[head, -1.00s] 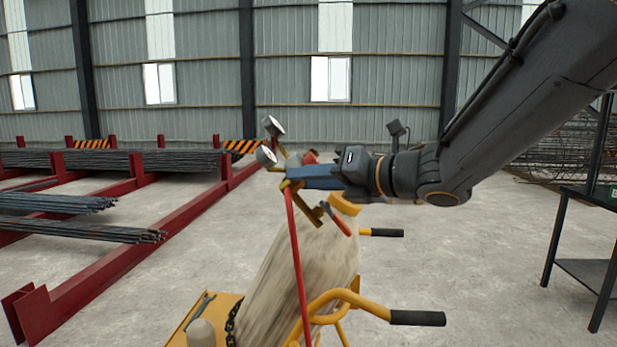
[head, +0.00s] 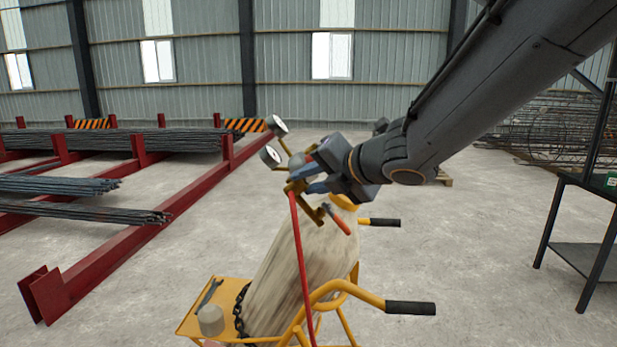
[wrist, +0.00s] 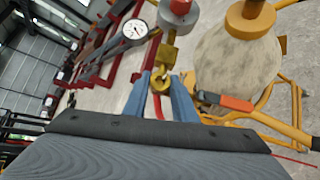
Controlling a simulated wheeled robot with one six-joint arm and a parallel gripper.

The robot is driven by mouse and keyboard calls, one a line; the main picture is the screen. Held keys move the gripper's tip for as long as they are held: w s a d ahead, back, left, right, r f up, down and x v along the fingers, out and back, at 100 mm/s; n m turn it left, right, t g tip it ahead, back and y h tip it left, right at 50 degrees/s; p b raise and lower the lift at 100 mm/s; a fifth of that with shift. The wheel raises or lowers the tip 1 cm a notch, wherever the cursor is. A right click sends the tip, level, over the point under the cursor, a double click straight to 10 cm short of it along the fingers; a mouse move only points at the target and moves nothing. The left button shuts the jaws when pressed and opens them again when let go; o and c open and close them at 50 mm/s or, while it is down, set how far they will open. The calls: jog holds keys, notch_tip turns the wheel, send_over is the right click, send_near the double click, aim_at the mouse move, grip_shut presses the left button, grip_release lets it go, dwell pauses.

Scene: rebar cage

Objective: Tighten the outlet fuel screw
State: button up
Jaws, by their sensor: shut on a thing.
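In the wrist view the fingers (wrist: 168,92) close on a small brass fitting (wrist: 160,80), which seems to be the outlet fuel screw. The fingers partly hide it. A red hose (head: 301,255) hangs down from the regulator. A red-handled part (head: 340,220) is close below the fingers and also shows in the wrist view (wrist: 236,103).
The cylinder stands tilted in a yellow cart with black grips (head: 410,308). A wrench (head: 208,294) and a grey cap (head: 210,320) lie on its tray (head: 190,322). Red racks (head: 130,250) of rebar stand left, a dark shelf (head: 585,258) right. Open floor surrounds the cart.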

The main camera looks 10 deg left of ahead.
dwell(0.3)
jog(key=o, duration=0.8)
jog(key=shift+c, duration=0.2)
jog(key=v, duration=0.7)
jog(key=shift+s+d, duration=0.25)
jog(key=shift+d, duration=0.05)
jog(key=shift+w+r, duration=0.1)
